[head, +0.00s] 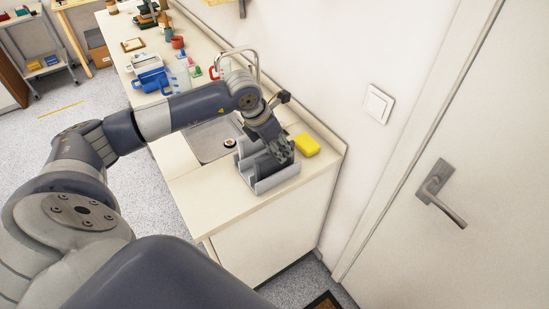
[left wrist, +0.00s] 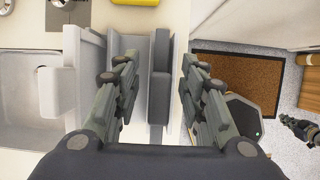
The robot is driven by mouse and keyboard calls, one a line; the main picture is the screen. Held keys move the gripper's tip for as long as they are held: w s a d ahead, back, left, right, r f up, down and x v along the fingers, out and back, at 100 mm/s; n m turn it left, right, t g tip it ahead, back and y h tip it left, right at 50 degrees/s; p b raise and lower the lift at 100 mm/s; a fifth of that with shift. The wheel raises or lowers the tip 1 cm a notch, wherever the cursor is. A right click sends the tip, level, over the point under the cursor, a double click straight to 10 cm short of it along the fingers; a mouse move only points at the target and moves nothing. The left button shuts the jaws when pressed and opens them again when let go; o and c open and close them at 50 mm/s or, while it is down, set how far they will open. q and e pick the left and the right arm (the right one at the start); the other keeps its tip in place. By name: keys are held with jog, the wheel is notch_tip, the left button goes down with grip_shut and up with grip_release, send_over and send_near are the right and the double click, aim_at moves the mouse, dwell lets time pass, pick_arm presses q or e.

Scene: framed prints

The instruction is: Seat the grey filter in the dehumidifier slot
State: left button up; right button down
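A light grey slotted unit (head: 268,182), which looks like the dehumidifier part, stands at the near end of the counter. It also shows in the left wrist view (left wrist: 88,85). A darker grey upright panel (left wrist: 160,60), likely the grey filter, stands at its right side there; I cannot tell how it is seated. My left gripper (head: 280,158) points down over the unit. In the left wrist view its fingers (left wrist: 153,62) are apart on both sides of the panel, with visible gaps. A dark gripper, apparently my right (left wrist: 297,127), shows small at the right edge; its fingers are unclear.
A yellow sponge (head: 306,145) lies behind the unit by the wall. A sink (head: 212,140) with a tap is left of it. A blue jug (head: 150,80) and other items stand farther along the counter. The counter edge is close; a doormat (left wrist: 235,75) lies on the floor below.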

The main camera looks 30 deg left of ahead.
pick_arm(q)
jog(key=shift+x, duration=1.2)
grip_shut()
jog(key=shift+r, duration=0.1)
